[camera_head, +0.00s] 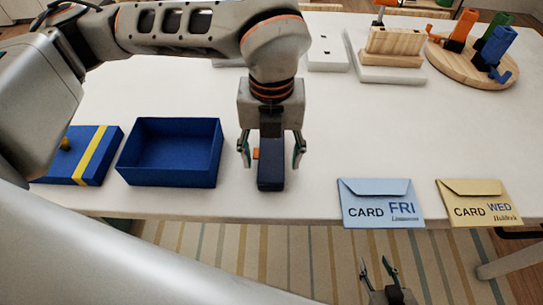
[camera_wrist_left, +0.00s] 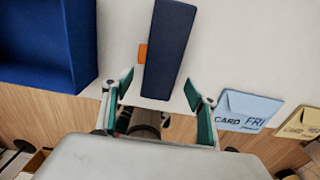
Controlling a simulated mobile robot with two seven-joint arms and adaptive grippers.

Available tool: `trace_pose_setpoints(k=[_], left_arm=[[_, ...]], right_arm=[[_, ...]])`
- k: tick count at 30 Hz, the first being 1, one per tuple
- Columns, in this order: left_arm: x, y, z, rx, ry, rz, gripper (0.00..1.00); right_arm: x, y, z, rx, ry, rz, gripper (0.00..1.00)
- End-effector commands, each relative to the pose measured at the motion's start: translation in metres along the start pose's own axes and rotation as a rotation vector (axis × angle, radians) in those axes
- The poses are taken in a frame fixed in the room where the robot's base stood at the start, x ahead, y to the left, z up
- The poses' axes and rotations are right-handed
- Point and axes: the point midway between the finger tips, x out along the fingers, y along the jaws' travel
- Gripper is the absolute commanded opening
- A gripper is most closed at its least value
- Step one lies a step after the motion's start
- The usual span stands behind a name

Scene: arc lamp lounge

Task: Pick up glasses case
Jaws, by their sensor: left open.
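The glasses case (camera_head: 270,176) is a long dark blue block with a small orange tab on its left side. It lies near the table's front edge, and its far part is hidden behind my left gripper (camera_head: 271,160). That gripper is open, pointing down, with one finger on each side of the case. In the left wrist view the case (camera_wrist_left: 168,45) has its near end between the open fingertips (camera_wrist_left: 158,88), with gaps on both sides. I cannot tell how far above the table the fingertips are. My right gripper (camera_head: 380,270) is open and empty below the table's front edge.
An open blue box (camera_head: 170,180) stands left of the case, with a blue lid with a yellow stripe (camera_head: 98,152) beyond it. Blue (camera_head: 380,206) and yellow (camera_head: 480,206) card envelopes lie right. A round wooden board (camera_head: 455,65) holds colored items at the back right.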

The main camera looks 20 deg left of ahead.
Motion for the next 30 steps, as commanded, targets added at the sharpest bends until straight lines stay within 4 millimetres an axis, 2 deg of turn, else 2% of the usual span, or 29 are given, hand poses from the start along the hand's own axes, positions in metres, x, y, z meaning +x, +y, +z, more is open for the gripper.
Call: trace_pose_setpoints(k=[3, 6, 14, 15, 19, 20, 30], left_arm=[[0.018, 0.001, -0.001, 0.000, 0.004, 0.002, 0.58], [0.026, 0.001, -0.001, 0.000, 0.002, 0.000, 0.58], [0.029, 0.000, -0.001, 0.001, 0.001, 0.000, 0.58], [0.029, 0.000, -0.001, 0.001, 0.001, 0.000, 0.52], [0.029, 0.000, -0.001, 0.001, 0.002, 0.000, 0.19], [0.029, 0.000, -0.001, 0.001, 0.002, 0.000, 0.15], [0.028, 0.000, -0.001, 0.001, 0.001, -0.001, 0.15]], right_arm=[[-0.001, 0.001, -0.002, 0.000, 0.001, 0.001, 0.40], [-0.001, 0.001, -0.003, 0.000, 0.001, 0.001, 0.40], [-0.001, 0.001, -0.002, 0.000, 0.001, 0.001, 0.40], [-0.001, 0.001, -0.002, 0.000, 0.001, 0.001, 0.40], [-0.001, 0.001, -0.002, 0.000, 0.001, 0.001, 0.40], [-0.001, 0.001, -0.002, 0.000, 0.001, 0.001, 0.40], [-0.001, 0.000, -0.002, 0.000, 0.001, 0.000, 0.40]])
